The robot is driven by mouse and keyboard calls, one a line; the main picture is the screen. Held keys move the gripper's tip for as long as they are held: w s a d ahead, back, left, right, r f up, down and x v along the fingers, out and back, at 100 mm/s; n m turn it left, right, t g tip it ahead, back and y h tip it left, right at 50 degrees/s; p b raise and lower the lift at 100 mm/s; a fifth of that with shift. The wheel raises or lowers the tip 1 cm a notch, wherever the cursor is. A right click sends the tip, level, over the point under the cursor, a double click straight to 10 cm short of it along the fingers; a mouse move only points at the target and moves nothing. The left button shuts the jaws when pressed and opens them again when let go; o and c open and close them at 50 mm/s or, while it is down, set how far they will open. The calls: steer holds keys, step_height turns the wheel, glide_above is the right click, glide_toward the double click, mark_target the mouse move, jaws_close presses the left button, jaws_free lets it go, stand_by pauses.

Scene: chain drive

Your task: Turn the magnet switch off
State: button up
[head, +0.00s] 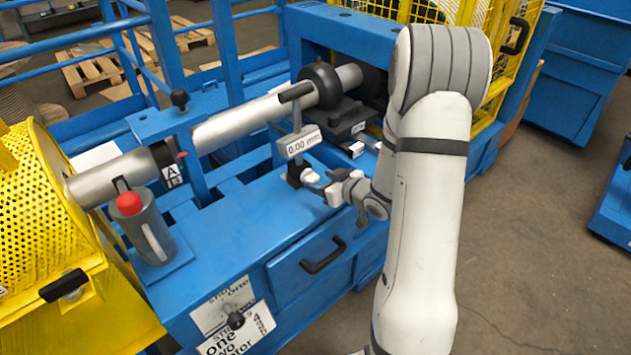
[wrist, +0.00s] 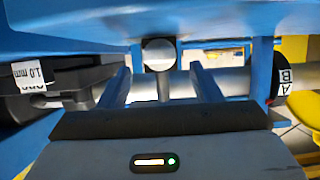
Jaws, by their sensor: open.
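A gauge with a grey display reading 0.00 mm (head: 299,143) stands on the blue bench, its stem rising toward the shaft. Its dark base (head: 294,176) is low on the bench, partly hidden behind the display and my gripper. My gripper (head: 312,186) is at the right of this base, with open fingers pointing at it. In the wrist view, which is upside down, a round grey knob (wrist: 158,54) with a grey post lies between the open fingers of my gripper (wrist: 158,76). I cannot tell whether the fingers touch the knob, nor read the switch's position.
A long silver shaft (head: 240,120) runs above the bench, with a black coupling (head: 321,86). A grey cylinder with a red top (head: 152,228) stands at the left. Yellow mesh guards (head: 38,205) flank the machine. A drawer handle (head: 323,255) is below my gripper.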

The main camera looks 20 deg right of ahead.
mark_target(314, 178)
steer(key=shift+x, duration=1.7)
steer(key=c, duration=1)
